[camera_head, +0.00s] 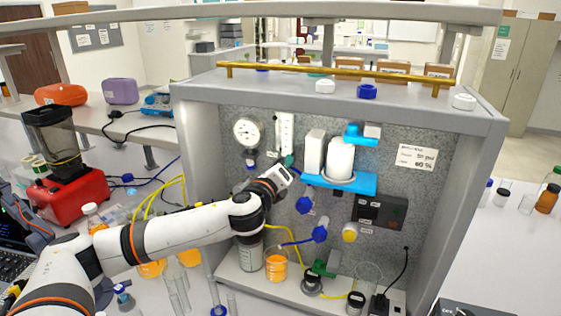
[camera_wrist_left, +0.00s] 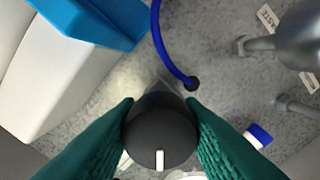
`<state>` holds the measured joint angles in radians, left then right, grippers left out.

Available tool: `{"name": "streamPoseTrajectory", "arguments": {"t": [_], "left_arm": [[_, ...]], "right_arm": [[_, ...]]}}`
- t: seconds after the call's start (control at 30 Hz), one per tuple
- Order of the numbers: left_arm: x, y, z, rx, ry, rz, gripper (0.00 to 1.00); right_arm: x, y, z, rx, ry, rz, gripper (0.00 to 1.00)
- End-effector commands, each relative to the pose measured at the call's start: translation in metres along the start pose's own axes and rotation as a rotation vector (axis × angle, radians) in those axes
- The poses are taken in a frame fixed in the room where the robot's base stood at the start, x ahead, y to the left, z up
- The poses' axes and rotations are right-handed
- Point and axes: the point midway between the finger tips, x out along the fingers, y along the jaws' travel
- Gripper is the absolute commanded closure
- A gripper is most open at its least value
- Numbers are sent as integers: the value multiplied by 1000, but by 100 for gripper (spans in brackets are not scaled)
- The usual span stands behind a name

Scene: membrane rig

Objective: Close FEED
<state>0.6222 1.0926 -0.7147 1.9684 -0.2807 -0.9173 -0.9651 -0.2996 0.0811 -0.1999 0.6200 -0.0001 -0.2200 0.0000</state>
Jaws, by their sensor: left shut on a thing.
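My left gripper (camera_head: 290,163) reaches the speckled back panel of the rig, left of the blue bracket. In the left wrist view its green fingers (camera_wrist_left: 160,122) are shut on a round black knob (camera_wrist_left: 158,128), one on each side. A short white mark on the knob points to the bottom of that picture. The knob is hidden behind the gripper in the head view. I cannot read a FEED label in either view. My right gripper is not in view.
A blue bracket (camera_head: 340,182) with a white cylinder is close right of the gripper. A round gauge (camera_head: 247,132) is to the left. Blue valve handles (camera_head: 305,205), a black control box (camera_head: 380,211) and an orange-filled beaker (camera_head: 276,266) are lower. A blue tube (camera_wrist_left: 165,48) runs above the knob.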

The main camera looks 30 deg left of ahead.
Motion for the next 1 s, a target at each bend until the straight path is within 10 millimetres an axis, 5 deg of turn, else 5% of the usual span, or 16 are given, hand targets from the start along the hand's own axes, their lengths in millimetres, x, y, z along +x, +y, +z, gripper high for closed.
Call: {"name": "streamPoseTrajectory", "arguments": {"t": [0.6, 1.0], "left_arm": [[0, -1, 2, 551, -5, -1, 88], [0, -2, 3, 736, -7, -1, 88]], "right_arm": [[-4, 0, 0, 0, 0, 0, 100], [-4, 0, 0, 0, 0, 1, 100]]}}
